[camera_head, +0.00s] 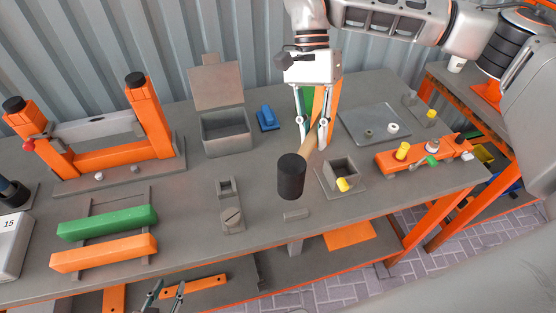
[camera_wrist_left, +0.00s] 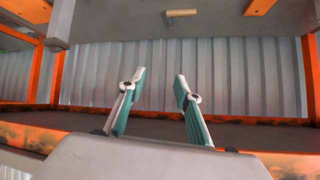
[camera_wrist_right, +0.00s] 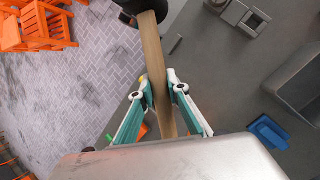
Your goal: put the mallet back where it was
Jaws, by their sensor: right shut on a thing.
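The mallet has a black cylindrical head (camera_head: 291,176) and a pale wooden handle (camera_head: 314,134). My right gripper (camera_head: 313,122) is shut on the handle, above the back middle of the grey bench. The head hangs toward the front, left of a square grey socket block. In the right wrist view, the handle (camera_wrist_right: 155,65) runs up between the fingers (camera_wrist_right: 157,88) and the dark head is cut by the top edge. My left gripper (camera_head: 172,291) is open and empty, low in front of the bench; its spread fingers (camera_wrist_left: 160,82) show in its wrist view.
The square socket block (camera_head: 341,170) holds a yellow piece. A grey open box (camera_head: 226,132), a blue piece (camera_head: 267,118) and a grey tray (camera_head: 374,125) surround the right gripper. Green (camera_head: 107,222) and orange (camera_head: 104,253) bars lie front left. An orange rack (camera_head: 424,156) stands right.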

